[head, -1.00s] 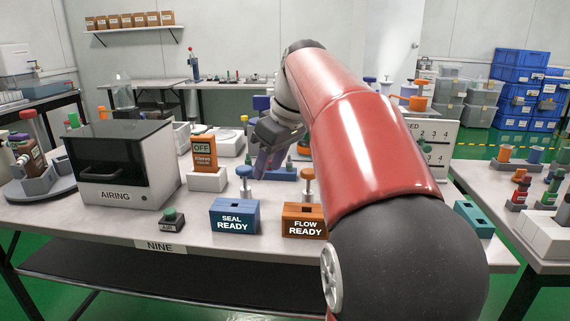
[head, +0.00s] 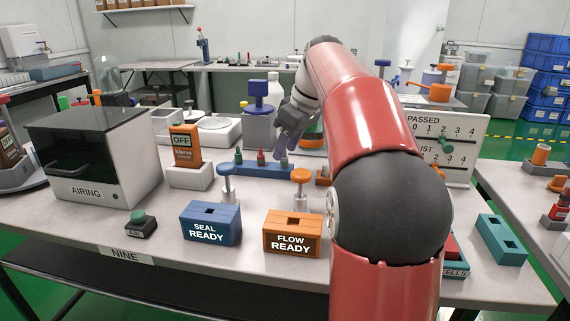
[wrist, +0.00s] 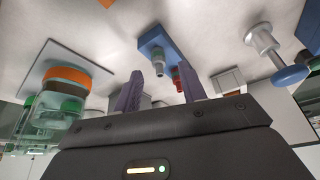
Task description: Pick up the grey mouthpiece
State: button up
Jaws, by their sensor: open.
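My gripper (head: 287,142) hangs open over the right end of a low blue rack (head: 246,172) behind the blue and orange stands. Its two purple fingers also show in the wrist view (wrist: 160,68), apart with a gap between them. In the wrist view a small grey piece (wrist: 159,66), likely the grey mouthpiece, stands at the blue rack between the fingertips, with a red piece (wrist: 178,82) beside it near the right finger. In the head view a green piece (head: 238,156) and a red piece (head: 261,158) stand on the rack; the grey one is hard to make out by the fingers.
The blue SEAL stand (head: 211,223) and orange FLOW stand (head: 293,234) are in front, with plungers behind them. The orange Klaros tester (head: 186,146) stands left. The PASSED board (head: 442,145) is right.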

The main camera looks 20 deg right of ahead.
aim_at(284, 162)
jog(key=shift+x, duration=1.2)
grip_shut()
